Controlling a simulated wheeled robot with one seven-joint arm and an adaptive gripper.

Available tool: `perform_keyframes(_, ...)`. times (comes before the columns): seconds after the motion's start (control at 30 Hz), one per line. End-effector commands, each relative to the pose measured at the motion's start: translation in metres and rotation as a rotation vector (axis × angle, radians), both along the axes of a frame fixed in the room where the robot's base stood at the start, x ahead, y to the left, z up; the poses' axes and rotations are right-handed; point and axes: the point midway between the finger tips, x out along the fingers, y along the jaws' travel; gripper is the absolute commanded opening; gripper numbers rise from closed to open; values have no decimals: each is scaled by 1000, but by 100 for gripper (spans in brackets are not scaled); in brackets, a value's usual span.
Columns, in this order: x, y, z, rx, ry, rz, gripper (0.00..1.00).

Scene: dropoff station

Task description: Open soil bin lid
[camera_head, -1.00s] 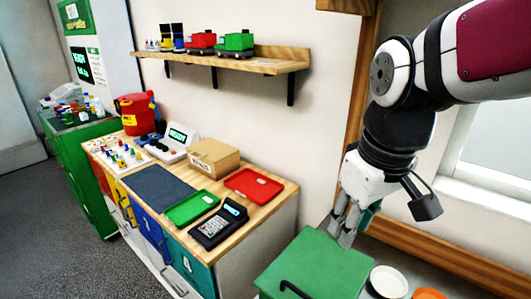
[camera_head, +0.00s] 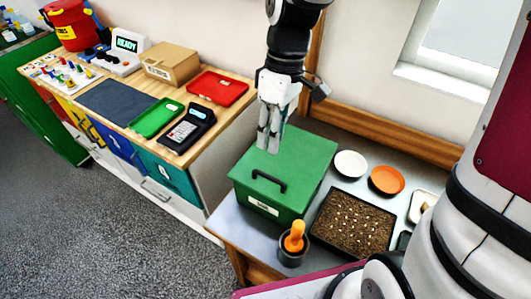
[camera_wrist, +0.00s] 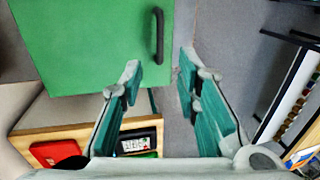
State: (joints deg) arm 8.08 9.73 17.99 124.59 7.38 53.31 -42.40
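The soil bin is a green box (camera_head: 258,198) with a flat green lid (camera_head: 295,165) that lies shut. A black bar handle (camera_head: 268,181) sits at the lid's front edge. My gripper (camera_head: 268,141) points down over the back left part of the lid, and the gap below it is hard to judge. In the wrist view my gripper (camera_wrist: 160,73) is open and empty. There the black handle (camera_wrist: 158,36) shows beyond the fingertips, near the edge of the green lid (camera_wrist: 85,45). The fingers do not touch the handle. The bin's inside is hidden.
The bin stands on a grey table (camera_head: 228,222). Beside it are an orange-handled tool in a dark pot (camera_head: 291,258), a seed-dotted soil tray (camera_head: 352,222), a white dish (camera_head: 350,164) and an orange dish (camera_head: 387,180). A wooden counter with a card terminal (camera_head: 187,128) is at left.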

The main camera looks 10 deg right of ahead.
Motion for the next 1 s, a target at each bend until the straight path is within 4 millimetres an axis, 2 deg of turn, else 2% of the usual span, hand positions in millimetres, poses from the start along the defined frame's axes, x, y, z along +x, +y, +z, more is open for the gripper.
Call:
perform_keyframes(0.03, -3, 1, -11, 0, 5, 2, 30)
perform_keyframes(0.3, -11, 9, -62, 0, 5, 0, 30)
perform_keyframes(0.5, -14, 12, -87, -1, 2, 0, 30)
perform_keyframes(0.7, -15, 13, -96, -1, -1, -1, 30)
perform_keyframes(0.93, -15, 13, -97, 0, -1, -1, 30)
perform_keyframes(0.97, -15, 13, -97, 0, -1, -1, 28)
perform_keyframes(1.0, -15, 13, -97, 0, -1, -1, 18)
